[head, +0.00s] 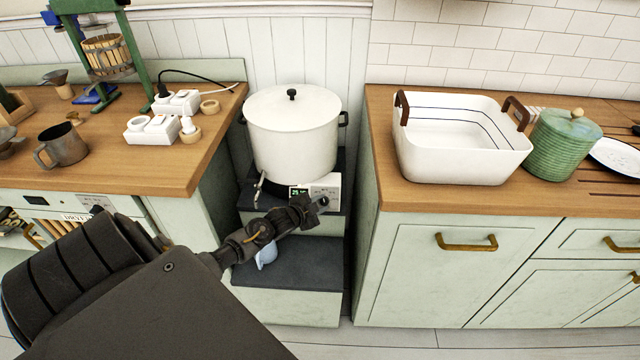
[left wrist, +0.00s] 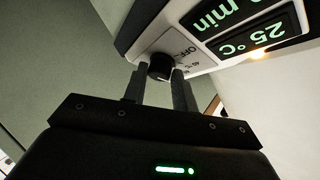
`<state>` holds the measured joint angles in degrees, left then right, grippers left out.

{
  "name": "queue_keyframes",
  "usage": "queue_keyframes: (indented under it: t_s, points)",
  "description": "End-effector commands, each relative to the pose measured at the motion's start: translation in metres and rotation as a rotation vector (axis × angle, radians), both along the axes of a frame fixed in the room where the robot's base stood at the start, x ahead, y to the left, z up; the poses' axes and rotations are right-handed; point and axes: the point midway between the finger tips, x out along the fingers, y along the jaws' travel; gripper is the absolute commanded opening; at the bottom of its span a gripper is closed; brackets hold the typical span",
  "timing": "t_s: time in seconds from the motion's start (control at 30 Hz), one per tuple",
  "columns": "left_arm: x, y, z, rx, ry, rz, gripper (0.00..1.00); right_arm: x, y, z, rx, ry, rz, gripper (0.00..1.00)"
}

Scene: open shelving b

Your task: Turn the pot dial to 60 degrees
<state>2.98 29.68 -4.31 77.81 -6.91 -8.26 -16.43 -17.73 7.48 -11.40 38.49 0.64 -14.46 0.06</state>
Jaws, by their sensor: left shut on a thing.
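The white lidded pot (head: 291,140) stands on a dark step between two counters. Its white control box (head: 328,183) is at the lower front, with a small green-lit display (head: 298,191). In the left wrist view, the black dial (left wrist: 160,67) sits beside the printed OFF and a small temperature mark. The display panel (left wrist: 252,40) there reads 25 °C, with a "min" line beside it. My left gripper (head: 316,201) is at the control box, its two fingers (left wrist: 158,84) closed on either side of the dial. The dial's pointer cannot be made out. My right gripper is out of view.
The left counter (head: 110,172) holds a metal mug (head: 62,145), white sockets (head: 152,129) and a green press (head: 137,50). The right counter (head: 382,180) holds a white basin (head: 460,150) and green jar (head: 563,147). A pale blue object (head: 265,256) lies on the lower step.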

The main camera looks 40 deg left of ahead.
Motion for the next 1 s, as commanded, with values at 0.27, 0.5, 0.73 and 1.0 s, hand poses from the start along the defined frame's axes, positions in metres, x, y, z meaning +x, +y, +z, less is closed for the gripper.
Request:
queue_keyframes:
  t_s: [0.27, 0.5, 0.73, 1.0]
  points:
    - [0.001, 0.001, 0.003, 0.108, 0.085, -0.095, 0.05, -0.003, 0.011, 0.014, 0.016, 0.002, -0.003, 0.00]
    - [0.001, 0.001, 0.003, 0.155, 0.119, -0.138, 0.05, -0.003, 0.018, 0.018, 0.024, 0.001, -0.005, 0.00]
    - [0.001, 0.000, 0.002, 0.166, 0.130, -0.148, 0.05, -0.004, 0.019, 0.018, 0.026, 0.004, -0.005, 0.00]
    - [0.001, 0.000, 0.002, 0.166, 0.129, -0.149, 0.05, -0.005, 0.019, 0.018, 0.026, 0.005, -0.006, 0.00]
